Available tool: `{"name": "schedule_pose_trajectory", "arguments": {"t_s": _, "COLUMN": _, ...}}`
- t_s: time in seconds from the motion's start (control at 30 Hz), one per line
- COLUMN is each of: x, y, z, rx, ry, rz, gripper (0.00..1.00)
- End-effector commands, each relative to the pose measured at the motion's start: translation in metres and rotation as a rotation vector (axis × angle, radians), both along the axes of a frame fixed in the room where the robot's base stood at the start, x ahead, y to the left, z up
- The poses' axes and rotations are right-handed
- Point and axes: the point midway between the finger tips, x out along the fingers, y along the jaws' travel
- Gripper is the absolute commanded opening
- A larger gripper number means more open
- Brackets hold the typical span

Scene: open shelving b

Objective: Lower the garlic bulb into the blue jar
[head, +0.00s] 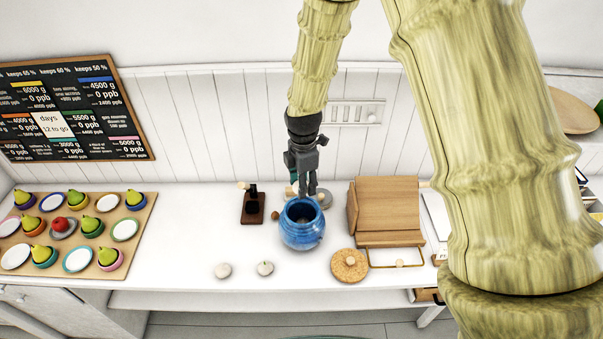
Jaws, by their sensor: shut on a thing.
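The blue jar (302,234) stands upright on the white counter, with its round mouth open upward. My gripper (309,190) points down at the jar's mouth, its fingertips at or just above the far part of the rim. It is shut on the garlic bulb, which is mostly hidden at this angle. I cannot tell whether the bulb is inside the mouth or just above it. Two pale, garlic-like bulbs lie on the counter in front and to the left of the jar, one on the left (223,270) and one nearer the jar (265,268).
A cork lid (349,265) lies to the right of the jar, close to a wooden stand (386,212). A dark-brown wooden stand (253,209) is to the left. A board (97,247) with several cups, plates and pears fills the far left. The counter's front is mostly clear.

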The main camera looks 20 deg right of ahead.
Motion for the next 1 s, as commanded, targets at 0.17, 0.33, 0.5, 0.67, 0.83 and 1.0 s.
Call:
{"name": "schedule_pose_trajectory", "arguments": {"t_s": 0.17, "x": 0.0, "y": 0.001, "z": -0.014, "rx": 0.0, "ry": 0.001, "rz": 0.0, "gripper": 0.19}}
{"name": "schedule_pose_trajectory", "arguments": {"t_s": 0.33, "x": -0.001, "y": 0.0, "z": -0.029, "rx": -0.001, "ry": 0.001, "rz": 0.0, "gripper": 0.19}}
{"name": "schedule_pose_trajectory", "arguments": {"t_s": 0.5, "x": -0.001, "y": -0.001, "z": -0.045, "rx": -0.001, "ry": 0.001, "rz": -0.003, "gripper": 0.19}}
{"name": "schedule_pose_trajectory", "arguments": {"t_s": 0.67, "x": -0.001, "y": -0.002, "z": -0.06, "rx": -0.001, "ry": 0.001, "rz": -0.004, "gripper": 0.19}}
{"name": "schedule_pose_trajectory", "arguments": {"t_s": 0.83, "x": -0.001, "y": -0.002, "z": -0.075, "rx": -0.001, "ry": 0.001, "rz": -0.004, "gripper": 0.19}}
{"name": "schedule_pose_trajectory", "arguments": {"t_s": 1.0, "x": -0.001, "y": -0.002, "z": -0.09, "rx": -0.001, "ry": 0.0, "rz": -0.004, "gripper": 0.19}}
